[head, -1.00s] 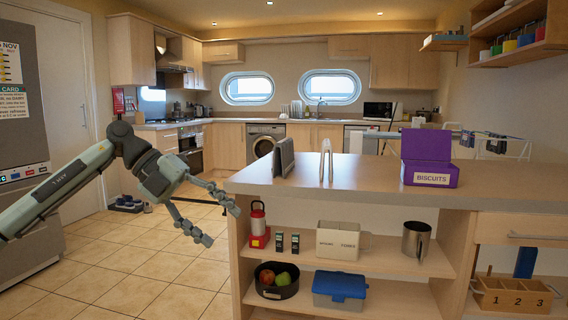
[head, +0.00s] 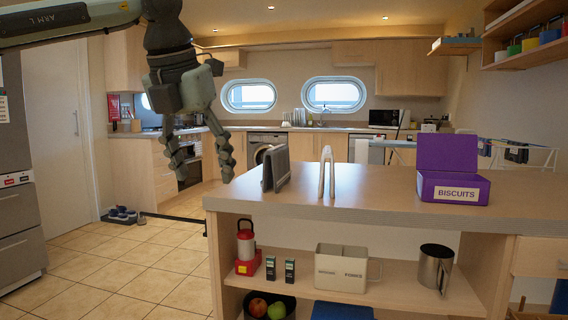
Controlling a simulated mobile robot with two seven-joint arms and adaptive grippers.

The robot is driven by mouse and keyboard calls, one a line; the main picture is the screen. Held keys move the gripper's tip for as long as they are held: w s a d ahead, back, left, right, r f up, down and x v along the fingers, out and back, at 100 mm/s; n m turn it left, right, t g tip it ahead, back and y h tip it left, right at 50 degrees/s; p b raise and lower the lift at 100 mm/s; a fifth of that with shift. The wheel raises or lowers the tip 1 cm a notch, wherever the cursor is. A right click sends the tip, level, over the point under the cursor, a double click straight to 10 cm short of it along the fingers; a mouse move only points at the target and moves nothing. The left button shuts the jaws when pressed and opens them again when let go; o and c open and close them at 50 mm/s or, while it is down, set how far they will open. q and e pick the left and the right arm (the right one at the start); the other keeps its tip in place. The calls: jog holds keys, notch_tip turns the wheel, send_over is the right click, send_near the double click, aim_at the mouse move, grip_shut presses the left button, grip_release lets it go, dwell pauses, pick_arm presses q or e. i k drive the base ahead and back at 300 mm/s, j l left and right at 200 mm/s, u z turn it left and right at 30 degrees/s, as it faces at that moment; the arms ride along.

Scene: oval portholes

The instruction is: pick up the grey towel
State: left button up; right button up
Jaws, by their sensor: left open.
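A dark grey folded piece (head: 276,168) stands upright on the near counter, close to its left end. It is the thing that best fits the grey towel, but I cannot be sure that it is cloth. My left gripper (head: 204,168) hangs down from the upper left with its two fingers spread and nothing between them. In the picture it is left of the grey piece and apart from it. My right gripper is not in view.
A white A-shaped stand (head: 327,172) is just right of the grey piece. A purple biscuit box (head: 449,170) sits further right on the counter (head: 390,195). Shelves below hold a red lantern (head: 246,245), a cream caddy (head: 341,268) and a metal mug (head: 434,267). The counter between stand and box is clear.

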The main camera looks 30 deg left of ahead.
aim_at(276, 162)
jog(key=i+j, duration=0.2)
jog(key=i, duration=0.25)
jog(key=i+j, duration=0.25)
jog(key=i, duration=0.2)
jog(key=i+j, duration=0.2)
jog(key=i, duration=0.25)
